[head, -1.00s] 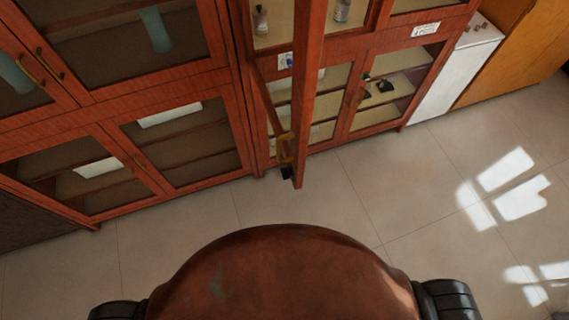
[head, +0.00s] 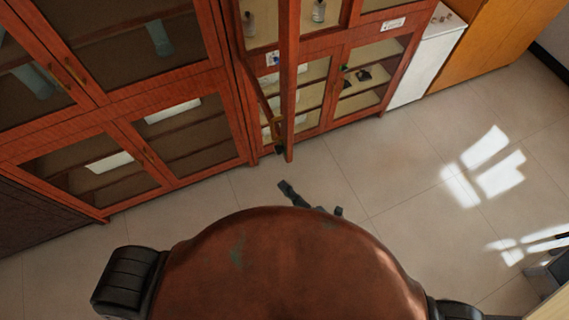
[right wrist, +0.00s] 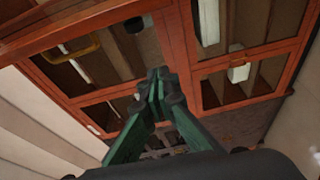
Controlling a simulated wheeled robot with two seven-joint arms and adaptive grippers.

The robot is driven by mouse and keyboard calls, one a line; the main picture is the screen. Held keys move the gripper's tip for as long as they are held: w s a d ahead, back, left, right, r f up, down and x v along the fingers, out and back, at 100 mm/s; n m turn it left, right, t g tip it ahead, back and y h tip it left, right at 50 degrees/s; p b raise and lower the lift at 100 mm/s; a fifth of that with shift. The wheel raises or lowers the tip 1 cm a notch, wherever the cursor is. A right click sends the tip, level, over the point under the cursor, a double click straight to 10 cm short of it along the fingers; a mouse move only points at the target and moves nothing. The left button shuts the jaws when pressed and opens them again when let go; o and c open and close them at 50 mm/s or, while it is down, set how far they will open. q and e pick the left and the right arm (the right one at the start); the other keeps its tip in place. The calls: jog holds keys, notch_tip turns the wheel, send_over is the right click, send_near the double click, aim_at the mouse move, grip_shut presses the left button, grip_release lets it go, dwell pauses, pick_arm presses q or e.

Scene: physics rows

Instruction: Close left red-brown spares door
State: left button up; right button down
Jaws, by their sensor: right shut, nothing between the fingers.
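The open red-brown door (head: 289,75) stands out from the cabinet and shows almost edge-on in the head view. Its brass handle (head: 276,120) is near the lower end of the visible edge. My left gripper is out of view.
Another glazed red-brown cabinet (head: 110,110) with closed doors stands to the left. The right-hand lower door (head: 365,85) beside the open one is closed. A white cabinet (head: 420,65) and an orange-brown one (head: 490,45) stand further right.

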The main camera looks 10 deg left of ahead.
jog(key=w+a+r+p, duration=0.1)
jog(key=w+a+p, duration=0.2)
jog(key=w, duration=0.5)
jog(key=shift+a+r, duration=0.15)
jog(key=shift+a, duration=0.4)
jog(key=shift+d, duration=0.2)
